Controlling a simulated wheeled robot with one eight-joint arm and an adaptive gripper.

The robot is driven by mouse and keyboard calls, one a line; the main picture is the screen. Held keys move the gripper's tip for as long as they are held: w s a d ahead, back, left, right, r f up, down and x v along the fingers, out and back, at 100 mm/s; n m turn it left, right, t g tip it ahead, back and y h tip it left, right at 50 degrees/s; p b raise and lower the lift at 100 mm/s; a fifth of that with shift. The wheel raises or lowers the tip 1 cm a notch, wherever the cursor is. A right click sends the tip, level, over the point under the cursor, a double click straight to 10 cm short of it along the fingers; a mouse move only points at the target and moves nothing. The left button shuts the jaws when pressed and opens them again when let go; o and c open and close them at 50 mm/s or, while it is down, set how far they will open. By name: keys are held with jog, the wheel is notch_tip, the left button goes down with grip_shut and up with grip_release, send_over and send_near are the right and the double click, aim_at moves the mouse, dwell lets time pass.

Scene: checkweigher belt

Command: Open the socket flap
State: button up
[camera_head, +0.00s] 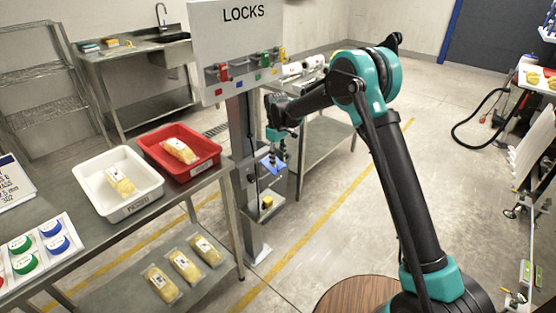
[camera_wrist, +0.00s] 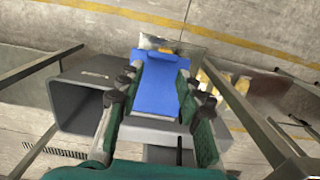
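The blue socket flap (camera_head: 272,163) is on a small grey box (camera_head: 267,194) mounted on the post below the LOCKS board. My gripper (camera_head: 279,143) points down just above the flap. In the wrist view the blue flap (camera_wrist: 160,88) lies between my two fingers, with the gripper (camera_wrist: 161,64) spread about as wide as the flap. The fingertips overlap its far corners in the picture; whether they touch it I cannot tell. A yellow part (camera_head: 267,202) shows low on the box. The socket behind the flap is hidden.
The LOCKS board (camera_head: 225,40) with coloured padlocks stands above the box on a grey post (camera_head: 243,140). A steel table (camera_head: 185,195) with a white tray (camera_head: 92,190) and a red tray (camera_head: 206,145) is at left. The floor at right is largely free.

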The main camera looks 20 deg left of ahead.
aim_at(278, 167)
jog(key=o, duration=0.3)
notch_tip(278, 167, up, 8)
jog(key=shift+f, duration=0.25)
jog(key=shift+a, duration=0.1)
jog(key=shift+c, duration=0.5)
